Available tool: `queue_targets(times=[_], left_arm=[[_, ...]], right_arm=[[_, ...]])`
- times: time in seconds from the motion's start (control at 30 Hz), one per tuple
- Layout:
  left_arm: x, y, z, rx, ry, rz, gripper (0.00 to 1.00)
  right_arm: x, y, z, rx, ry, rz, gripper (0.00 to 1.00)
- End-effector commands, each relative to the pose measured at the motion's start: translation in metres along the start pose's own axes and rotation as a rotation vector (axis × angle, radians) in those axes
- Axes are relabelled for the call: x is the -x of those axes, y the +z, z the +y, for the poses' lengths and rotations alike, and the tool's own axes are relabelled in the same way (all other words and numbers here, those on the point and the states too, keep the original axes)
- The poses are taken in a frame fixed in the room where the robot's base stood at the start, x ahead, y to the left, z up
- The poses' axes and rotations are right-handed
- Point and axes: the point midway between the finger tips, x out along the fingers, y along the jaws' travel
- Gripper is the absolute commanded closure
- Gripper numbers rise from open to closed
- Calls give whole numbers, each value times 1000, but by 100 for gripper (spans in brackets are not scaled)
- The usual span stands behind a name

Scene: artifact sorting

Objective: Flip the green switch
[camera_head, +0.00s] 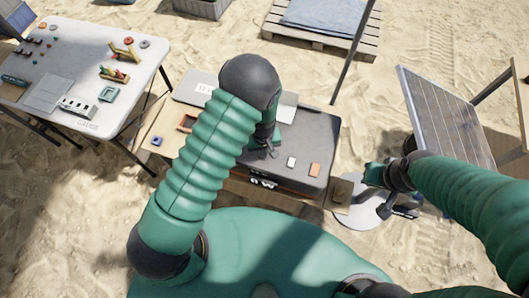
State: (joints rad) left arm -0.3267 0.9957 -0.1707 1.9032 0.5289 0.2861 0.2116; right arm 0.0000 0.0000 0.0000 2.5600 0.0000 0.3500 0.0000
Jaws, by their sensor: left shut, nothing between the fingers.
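I cannot make out a green switch; it may be hidden behind my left arm or be too small to tell. My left gripper (266,153) is shut and empty, pointing down over the dark top of a case (318,135) on the middle table. A small white piece (291,162) and an orange piece (314,170) lie on that top, just right of the gripper. My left forearm covers the left part of the case. My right gripper (403,211) is at the right, over a pale round surface (352,213), away from the case. Its fingers are too small to read.
A white table (150,62) with several small artifacts stands at the left. A blue piece (156,141) lies on the middle table's wooden left edge. A solar panel (445,112) stands at the right. A pallet (318,42) with a grey-blue cover lies behind. Sand surrounds everything.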

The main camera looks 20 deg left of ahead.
Motion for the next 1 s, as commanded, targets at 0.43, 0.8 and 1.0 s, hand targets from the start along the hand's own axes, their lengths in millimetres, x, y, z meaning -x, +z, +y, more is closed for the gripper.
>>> queue_targets(times=[0.43,0.8,1.0], left_arm=[[-3,0,0,0,0,0,100],[32,0,0,0,0,0,100],[51,0,0,0,0,0,100]], right_arm=[[-2,0,0,0,0,0,100],[28,-7,0,0,0,0,100],[44,-10,0,0,0,0,100]])
